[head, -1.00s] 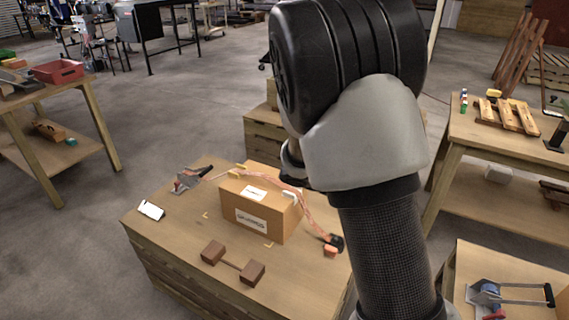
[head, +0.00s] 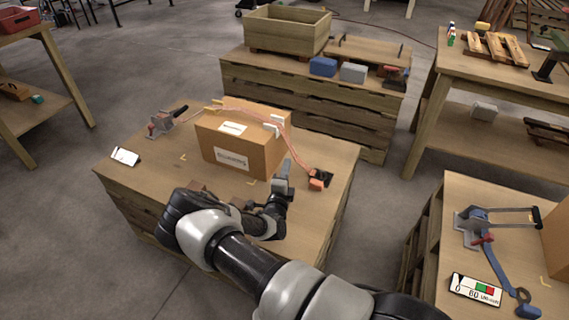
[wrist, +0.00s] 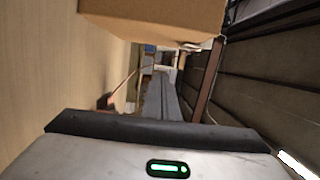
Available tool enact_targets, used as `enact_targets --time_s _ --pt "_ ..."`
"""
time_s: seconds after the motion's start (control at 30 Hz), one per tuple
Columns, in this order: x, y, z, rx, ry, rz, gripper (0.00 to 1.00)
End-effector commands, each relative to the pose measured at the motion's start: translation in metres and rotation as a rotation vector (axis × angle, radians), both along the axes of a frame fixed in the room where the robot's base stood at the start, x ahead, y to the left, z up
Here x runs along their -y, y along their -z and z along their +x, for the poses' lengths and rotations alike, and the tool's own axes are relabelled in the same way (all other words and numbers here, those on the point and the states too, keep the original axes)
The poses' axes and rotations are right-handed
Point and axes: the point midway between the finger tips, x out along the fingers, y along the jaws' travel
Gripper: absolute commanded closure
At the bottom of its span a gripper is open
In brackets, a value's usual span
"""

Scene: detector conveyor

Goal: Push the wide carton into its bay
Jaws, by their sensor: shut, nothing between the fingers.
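The wide carton (head: 265,159) is a brown cardboard box with white labels on its top and front. It sits upright on the wooden table (head: 325,215), and an orange strap (head: 240,109) runs over its top. Small yellow corner marks (head: 183,157) show on the tabletop left of and in front of it. My gripper (head: 283,180) is shut and empty, low over the table by the carton's front right corner. In the wrist view the carton (wrist: 165,14) fills the top, beyond my gripper (wrist: 160,98). I cannot tell whether they touch.
A ratchet buckle (head: 160,124) and a white card (head: 125,156) lie to the left. An orange-and-black strap end (head: 318,180) lies to the right. Brown blocks are mostly hidden behind my arm. Crates with a wooden box (head: 285,32) stand behind. Another bench (head: 480,190) stands right across a gap.

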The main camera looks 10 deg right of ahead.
Motion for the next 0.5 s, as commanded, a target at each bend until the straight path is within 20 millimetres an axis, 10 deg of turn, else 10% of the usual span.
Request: enact_targets --time_s 0.37,0.5 --pt "0.029 0.002 0.075 0.005 0.004 0.004 1.0" --pt "0.011 0.001 0.089 0.004 0.001 0.006 1.0"
